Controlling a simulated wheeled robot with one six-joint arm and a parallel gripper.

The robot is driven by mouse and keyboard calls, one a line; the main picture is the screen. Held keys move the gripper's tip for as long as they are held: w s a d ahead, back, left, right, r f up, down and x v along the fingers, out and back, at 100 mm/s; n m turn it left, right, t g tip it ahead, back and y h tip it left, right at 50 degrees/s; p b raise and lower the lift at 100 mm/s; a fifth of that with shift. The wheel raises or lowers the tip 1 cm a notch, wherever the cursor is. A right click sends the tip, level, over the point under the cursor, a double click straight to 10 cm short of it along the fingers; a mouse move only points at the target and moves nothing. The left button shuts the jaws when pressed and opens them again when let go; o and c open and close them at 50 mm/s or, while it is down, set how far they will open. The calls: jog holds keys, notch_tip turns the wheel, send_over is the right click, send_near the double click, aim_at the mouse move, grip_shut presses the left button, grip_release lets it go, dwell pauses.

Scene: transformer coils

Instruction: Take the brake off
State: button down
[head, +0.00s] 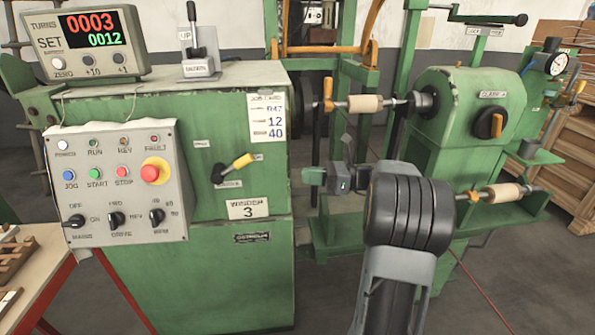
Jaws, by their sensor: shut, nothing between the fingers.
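A short lever with a yellow grip (243,161) and black pivot sits on the front of the green winder (230,100). It tilts up to the right. The small plates around it are too small to read, so I cannot tell for sure that it is the brake. My forearm partly hides the area below the gripper.
A grey control panel (118,180) with buttons and a red stop knob is at left. The counter (88,42) reads 0003 and 0012. A wooden spool (365,103) is held between winder and green tailstock (465,110). A bench (30,280) stands at lower left.

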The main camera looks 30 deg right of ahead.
jog(key=shift+r+b+x, duration=0.2)
jog(key=shift+r+x, duration=0.25)
jog(key=shift+x, duration=1.45)
jog(key=shift+r+b+x, duration=0.15)
jog(key=shift+r+x, duration=0.3)
jog(key=shift+x, duration=1.5)
jog(key=shift+r+b+x, duration=0.2)
jog(key=shift+r+x, duration=0.25)
jog(key=shift+x, duration=1.45)
jog(key=shift+w+d, duration=0.15)
